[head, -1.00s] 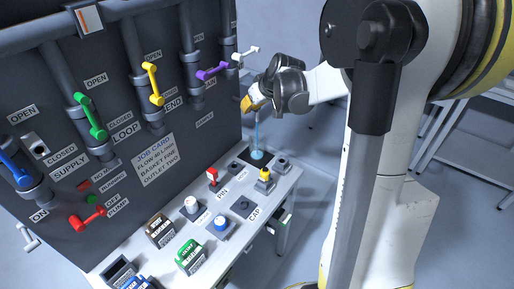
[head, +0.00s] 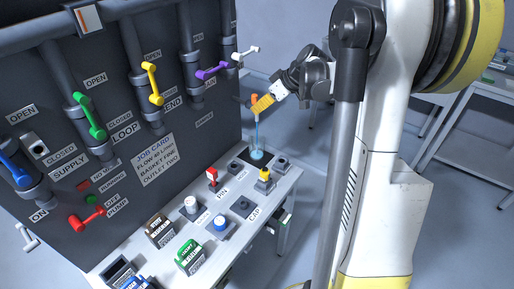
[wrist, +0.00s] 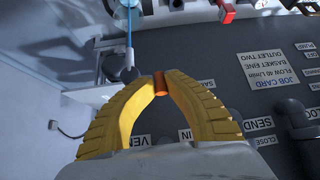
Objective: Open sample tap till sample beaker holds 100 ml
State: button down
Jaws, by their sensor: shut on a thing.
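The sample tap's orange handle (head: 254,100) stands near the panel's right edge. My gripper (head: 258,106) has its yellow fingers shut on it. The wrist view shows the orange handle (wrist: 160,83) pinched between the fingertips (wrist: 159,84). A thin blue stream (head: 256,132) runs down from the tap; it also shows in the wrist view (wrist: 129,28). The stream ends in the clear sample beaker (head: 257,153), on a dark patch at the bench's far end. Blue liquid shows in the beaker, but its level marks are too small to read.
The dark panel (head: 120,135) carries green (head: 89,117), yellow (head: 152,84), purple (head: 211,70) and white (head: 245,53) valve handles. The bench holds a red-topped part (head: 212,176), a yellow-topped part (head: 264,175) and labelled blocks. Open floor lies right of the bench.

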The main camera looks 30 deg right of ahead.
jog(key=shift+s+d+n, duration=0.1)
jog(key=shift+d+n, duration=0.1)
jog(key=shift+n, duration=0.1)
jog(key=shift+s+d+n+g+y, duration=0.1)
jog(key=shift+d+n+g+y, duration=0.2)
jog(key=shift+d+n+y, duration=0.3)
jog(key=shift+s+d+n+g+y, duration=0.1)
jog(key=shift+d+n+g+y, duration=0.25)
jog(key=shift+n, duration=0.45)
jog(key=shift+a, duration=0.1)
dwell(1.9)
jog(key=a+m+h, duration=0.1)
jog(key=a+m+t, duration=0.1)
jog(key=m, duration=0.1)
jog(key=shift+w+h, duration=0.25)
jog(key=shift+h, duration=0.1)
jog(key=shift+w+a+m+t, duration=0.1)
jog(key=shift+m+t, duration=0.15)
jog(key=shift+m, duration=0.15)
jog(key=shift+w+a+m+t+h, duration=0.1)
jog(key=shift+w+a+m+h, duration=0.15)
jog(key=shift+m+h, duration=0.3)
jog(key=shift+w+a+m+t+h, duration=0.1)
jog(key=shift+w+a+m+h, duration=0.05)
jog(key=shift+a+m+h, duration=0.4)
jog(key=shift+w+a+m+t+h, duration=0.1)
jog(key=shift+w+a+m+h, duration=0.1)
jog(key=shift+m+h, duration=0.35)
jog(key=shift+y, duration=0.25)
dwell(1.4)
